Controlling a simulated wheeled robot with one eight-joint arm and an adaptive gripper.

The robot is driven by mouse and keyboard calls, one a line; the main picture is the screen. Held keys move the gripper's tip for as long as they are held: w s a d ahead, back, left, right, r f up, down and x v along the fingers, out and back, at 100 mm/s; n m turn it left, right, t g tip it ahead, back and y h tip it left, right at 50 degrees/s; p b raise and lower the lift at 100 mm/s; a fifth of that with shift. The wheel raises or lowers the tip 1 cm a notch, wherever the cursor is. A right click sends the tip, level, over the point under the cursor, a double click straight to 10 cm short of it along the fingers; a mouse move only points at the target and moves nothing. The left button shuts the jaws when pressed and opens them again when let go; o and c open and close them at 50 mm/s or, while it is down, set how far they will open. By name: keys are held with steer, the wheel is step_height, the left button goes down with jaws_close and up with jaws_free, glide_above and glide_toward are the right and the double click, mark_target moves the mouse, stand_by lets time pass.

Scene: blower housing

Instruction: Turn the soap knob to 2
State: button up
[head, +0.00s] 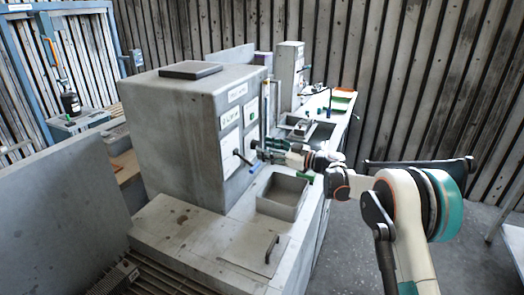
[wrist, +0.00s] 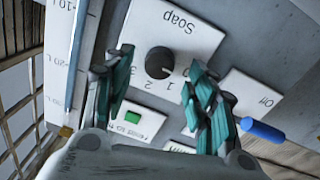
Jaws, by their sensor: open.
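The soap knob (wrist: 159,62) is a round dark knob on a white panel marked "Soap" (wrist: 180,25), which appears upside down in the wrist view. A small light pointer mark on the knob faces the lower right of that view, away from the "2" at its lower left. My gripper (wrist: 160,60) is open, with one teal finger on each side of the knob. I cannot tell whether either finger touches it. In the head view my gripper (head: 266,150) is at the front of the grey housing (head: 175,125), and the knob cannot be made out there.
A second panel with an "Off" mark (wrist: 268,101) and a blue handle (wrist: 262,130) lie right of my fingers. A green button (wrist: 132,117) is below the knob. In the head view, a grey basin (head: 282,196) sits below my gripper.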

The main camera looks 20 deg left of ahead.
mark_target(255, 145)
steer(key=shift+w+a, duration=0.2)
steer(key=shift+a, duration=1.15)
steer(key=shift+c, duration=0.3)
steer(key=c, duration=1)
